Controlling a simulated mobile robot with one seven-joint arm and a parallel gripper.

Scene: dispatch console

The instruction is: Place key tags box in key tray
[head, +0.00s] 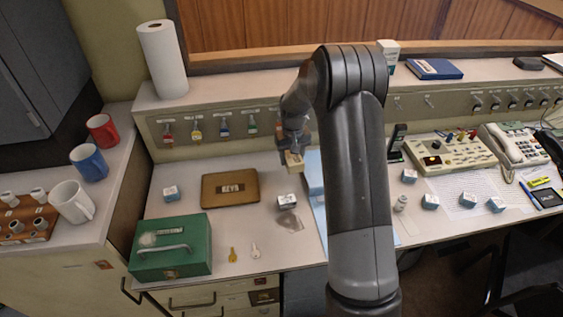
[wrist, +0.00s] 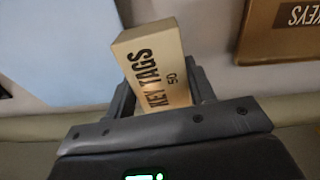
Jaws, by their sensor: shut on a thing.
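The key tags box (wrist: 155,70) is a small cream carton with dark lettering, held between the fingers in the wrist view. In the head view the box (head: 294,161) shows just below my gripper (head: 296,150), above the desk. My gripper (wrist: 160,98) is shut on the box. The key tray (head: 230,188) is a brown tray with a KEYS label, lying on the desk to the left of my gripper in the head view. In the wrist view the tray (wrist: 285,32) shows at the upper right, apart from the box.
A green cash box (head: 172,248) stands in front of the tray, with two keys (head: 243,253) beside it. A small labelled box (head: 287,200) lies right of the tray and another (head: 171,193) left of it. Hooks with key tags (head: 223,125) line the panel behind.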

